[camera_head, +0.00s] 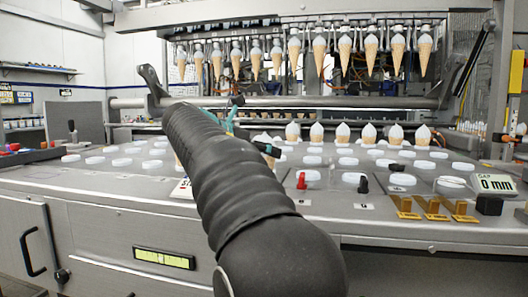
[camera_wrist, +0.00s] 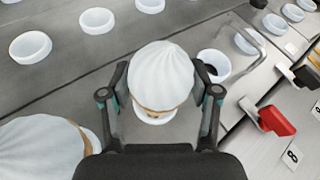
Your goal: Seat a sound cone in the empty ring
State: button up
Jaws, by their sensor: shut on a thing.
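In the wrist view, a cone (camera_wrist: 160,72) with a white swirled top and a thin tan band of wafer stands between my two fingers. My gripper (camera_wrist: 162,88) is shut on it. A white rim shows just below the wafer; whether the cone is seated in it or above it I cannot tell. A white ring (camera_wrist: 214,65) with a dark hole is to the right, beside my right finger. A second white-topped cone (camera_wrist: 42,150) is at the lower left, apart from my gripper. In the head view my arm hides most of the gripper and the held cone.
More white rings (camera_wrist: 97,20) line the grey deck. A metal wire loop (camera_wrist: 248,38) and a red lever (camera_wrist: 272,118) stand at the right. In the head view, cones stand in a row (camera_head: 342,133), others hang above (camera_head: 345,52), and a display (camera_head: 495,184) reads 0 mm.

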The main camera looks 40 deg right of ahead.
dwell(0.3)
jog(key=o, duration=0.9)
jog(key=shift+d, duration=0.1)
notch_tip(320, 180, up, 9)
jog(key=shift+w+f, duration=0.1)
jog(key=shift+r, duration=0.55)
